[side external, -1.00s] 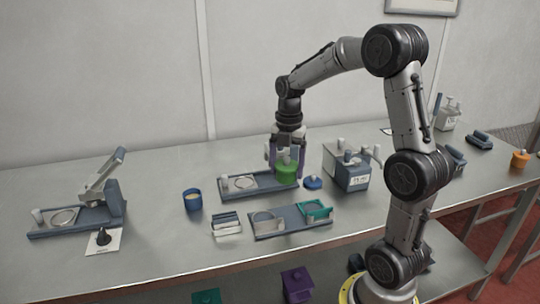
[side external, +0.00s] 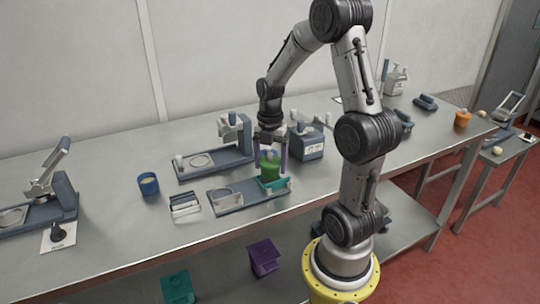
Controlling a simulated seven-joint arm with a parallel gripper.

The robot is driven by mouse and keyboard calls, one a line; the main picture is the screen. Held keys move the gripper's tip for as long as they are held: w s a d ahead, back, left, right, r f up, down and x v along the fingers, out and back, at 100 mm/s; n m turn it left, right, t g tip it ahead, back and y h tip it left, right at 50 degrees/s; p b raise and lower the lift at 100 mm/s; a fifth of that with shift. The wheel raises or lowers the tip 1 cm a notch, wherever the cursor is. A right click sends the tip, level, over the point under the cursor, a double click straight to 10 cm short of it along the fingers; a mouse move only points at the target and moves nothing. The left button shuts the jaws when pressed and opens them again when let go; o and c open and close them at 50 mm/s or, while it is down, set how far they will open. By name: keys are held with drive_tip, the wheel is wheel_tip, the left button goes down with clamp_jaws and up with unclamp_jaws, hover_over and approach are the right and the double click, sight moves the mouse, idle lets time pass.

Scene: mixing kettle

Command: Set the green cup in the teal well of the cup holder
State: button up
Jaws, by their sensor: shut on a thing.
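The green cup (side external: 270,168) is upright between the fingers of my gripper (side external: 270,152), which is shut on it. The cup holder (side external: 236,199) is a long blue-grey tray near the front of the bench. Its teal well (side external: 279,184) is at its right end, and its other well (side external: 222,192), with a pale ring, is at the left. The cup is over the teal well, and its lower part overlaps the well in the picture. I cannot tell whether the cup's base touches the well's floor.
A blue-grey station (side external: 212,163) with a pale ring and an upright stands just behind the holder. A boxy blue-grey unit (side external: 307,144) is close to the right of my gripper. A blue cup (side external: 148,183) and a white-topped rack (side external: 185,203) are to the left.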

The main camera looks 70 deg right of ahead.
sight(270, 153)
drive_tip(key=shift+f, duration=0.45)
drive_tip(key=shift+f, duration=0.7)
idle(1.5)
drive_tip(key=o, duration=1.2)
drive_tip(key=shift+r, duration=0.1)
drive_tip(key=shift+r, duration=3.4)
